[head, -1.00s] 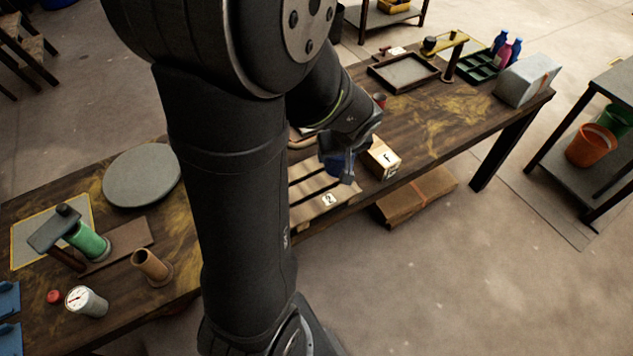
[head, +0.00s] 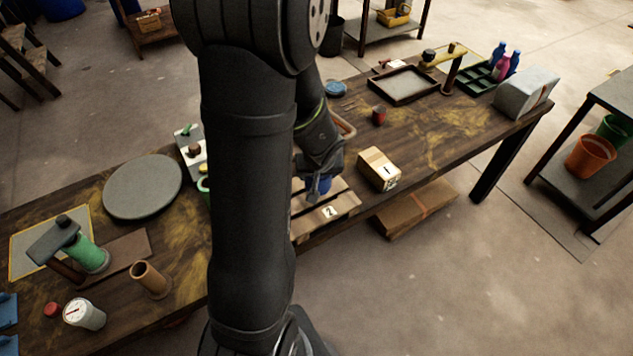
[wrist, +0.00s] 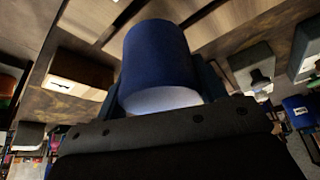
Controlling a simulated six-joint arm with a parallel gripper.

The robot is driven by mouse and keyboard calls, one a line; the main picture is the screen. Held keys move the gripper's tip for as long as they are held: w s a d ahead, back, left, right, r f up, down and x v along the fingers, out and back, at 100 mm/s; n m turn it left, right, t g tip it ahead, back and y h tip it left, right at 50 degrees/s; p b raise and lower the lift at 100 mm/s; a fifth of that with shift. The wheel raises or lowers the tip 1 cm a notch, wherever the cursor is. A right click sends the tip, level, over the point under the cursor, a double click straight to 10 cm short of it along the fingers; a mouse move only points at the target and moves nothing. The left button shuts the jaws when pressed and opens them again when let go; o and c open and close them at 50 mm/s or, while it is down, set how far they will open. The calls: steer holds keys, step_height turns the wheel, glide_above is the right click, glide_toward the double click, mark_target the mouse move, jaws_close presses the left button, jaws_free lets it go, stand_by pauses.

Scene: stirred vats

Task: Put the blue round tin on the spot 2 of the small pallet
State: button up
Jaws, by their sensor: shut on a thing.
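The blue round tin (head: 319,184) is between the fingers of my gripper (head: 317,188) in the head view. The blue tin (wrist: 158,62) also fills the upper middle of the wrist view, with a finger of my gripper (wrist: 160,98) on each side. The small pallet (head: 343,203) is a slatted wooden one at the table's front edge, with a label reading 2 on its front. The tin appears over the pallet, behind that label. I cannot tell whether it touches the slats. My arm hides the pallet's left part.
A cardboard box (head: 378,168) with a label stands just right of the pallet. A dark red tin (head: 379,115) and a framed tray (head: 404,84) are farther back. A grey round plate (head: 142,187) lies to the left. Table space right of the box is clear.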

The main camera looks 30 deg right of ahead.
steer(key=shift+w+a+f, duration=0.1)
steer(key=shift+w+f, duration=0.15)
steer(key=shift+f, duration=1.9)
steer(key=shift+f, duration=0.2)
steer(key=o, duration=1.1)
steer(key=shift+r, duration=0.1)
steer(key=v, duration=1.2)
steer(key=shift+r, duration=0.1)
